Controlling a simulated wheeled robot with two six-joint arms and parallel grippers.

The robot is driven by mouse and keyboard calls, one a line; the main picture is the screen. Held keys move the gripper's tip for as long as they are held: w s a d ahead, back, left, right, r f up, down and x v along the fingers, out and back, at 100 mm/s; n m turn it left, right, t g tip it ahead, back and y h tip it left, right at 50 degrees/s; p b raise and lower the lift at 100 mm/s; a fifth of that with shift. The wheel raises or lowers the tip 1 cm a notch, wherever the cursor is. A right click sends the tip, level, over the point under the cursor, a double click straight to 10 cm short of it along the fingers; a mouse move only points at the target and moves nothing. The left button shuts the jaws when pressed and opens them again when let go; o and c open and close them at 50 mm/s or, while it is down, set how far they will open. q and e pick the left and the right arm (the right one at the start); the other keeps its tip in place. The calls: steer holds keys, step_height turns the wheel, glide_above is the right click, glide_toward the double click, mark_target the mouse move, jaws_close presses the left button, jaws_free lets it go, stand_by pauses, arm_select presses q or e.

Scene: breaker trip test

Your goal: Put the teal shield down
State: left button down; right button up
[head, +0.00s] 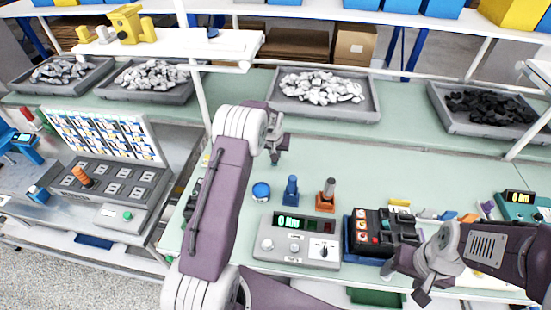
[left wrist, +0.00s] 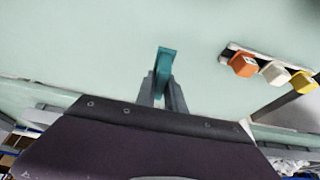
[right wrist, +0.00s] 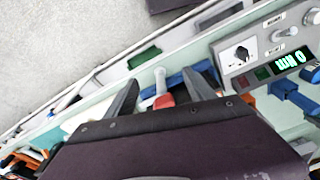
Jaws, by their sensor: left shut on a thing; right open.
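The teal shield (left wrist: 166,62) is a small narrow teal piece, held upright-looking between the fingertips of my left gripper (left wrist: 163,90) in the left wrist view. In the head view my left gripper (head: 275,142) is over the green bench behind the blue and orange stands; the shield is too small there to make out clearly. Pale green bench surface shows around the shield; I cannot tell whether it touches. My right gripper (head: 406,283) is open at the front right, beside the black breaker unit (head: 383,232). In the right wrist view a red piece with a pale lever (right wrist: 162,88) shows between its fingers.
A grey tester (head: 297,243) with a lit display stands at the bench front. A blue round pot (head: 261,191), a blue stand (head: 290,190) and an orange stand (head: 326,197) are behind it. Orange, white and yellow caps (left wrist: 274,72) sit right of the shield.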

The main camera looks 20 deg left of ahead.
arm_select(q)
step_height(320, 180, down, 3)
steer(key=shift+p, duration=0.35)
steer(key=shift+f, duration=0.45)
steer(key=shift+f, duration=0.15)
steer(key=c, duration=1.4)
jaws_free()
steer(key=shift+r, duration=0.4)
steer(key=b+v, duration=0.1)
steer(key=v, duration=1)
steer(key=shift+s+r, duration=0.2)
steer(key=shift+r, duration=0.15)
